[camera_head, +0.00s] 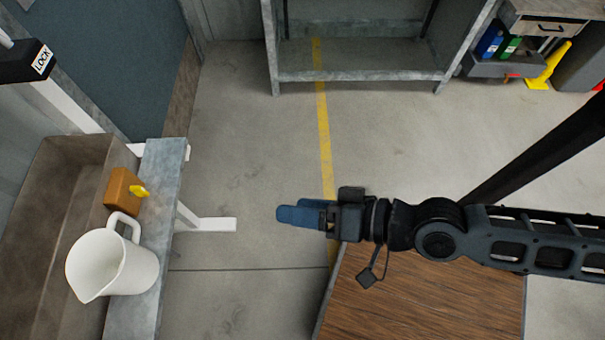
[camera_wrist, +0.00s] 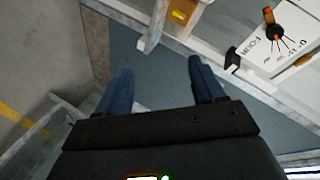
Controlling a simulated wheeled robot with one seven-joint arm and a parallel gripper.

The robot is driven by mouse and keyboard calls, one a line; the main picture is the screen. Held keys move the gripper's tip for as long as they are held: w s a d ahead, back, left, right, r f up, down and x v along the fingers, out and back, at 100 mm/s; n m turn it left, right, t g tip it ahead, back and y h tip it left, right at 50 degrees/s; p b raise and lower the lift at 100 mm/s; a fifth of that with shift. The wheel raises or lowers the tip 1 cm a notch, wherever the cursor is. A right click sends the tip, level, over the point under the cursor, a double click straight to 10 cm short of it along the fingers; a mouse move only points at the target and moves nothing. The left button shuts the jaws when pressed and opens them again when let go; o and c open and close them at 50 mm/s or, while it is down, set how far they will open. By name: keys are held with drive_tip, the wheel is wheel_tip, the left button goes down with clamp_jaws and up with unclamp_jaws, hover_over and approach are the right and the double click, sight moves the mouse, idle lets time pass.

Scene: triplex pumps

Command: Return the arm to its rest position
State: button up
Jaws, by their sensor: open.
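My arm reaches in from the right edge of the head view, stretched out to the left above a brown wooden surface. My gripper (camera_head: 298,215) has blue fingers that point left, over open floor. In the wrist view my gripper (camera_wrist: 160,88) shows its two blue fingers spread wide apart with nothing between them. No object is held, and the fingers touch nothing that I can see.
A white jug (camera_head: 135,272) and an orange-brown block with a yellow knob (camera_head: 123,190) stand at the left bench (camera_head: 165,165). A metal shelf (camera_head: 360,76) stands at the back. The wrist view shows a white dial panel (camera_wrist: 285,40). Floor between is clear.

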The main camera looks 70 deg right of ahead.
idle(0.5)
drive_tip(key=s+d+r+n+h, duration=0.1)
drive_tip(key=s+r+n, duration=0.6)
drive_tip(key=r+n, duration=0.3)
drive_tip(key=shift+d+r+t, duration=0.3)
drive_tip(key=shift+d+r, duration=0.05)
drive_tip(key=shift+r, duration=0.2)
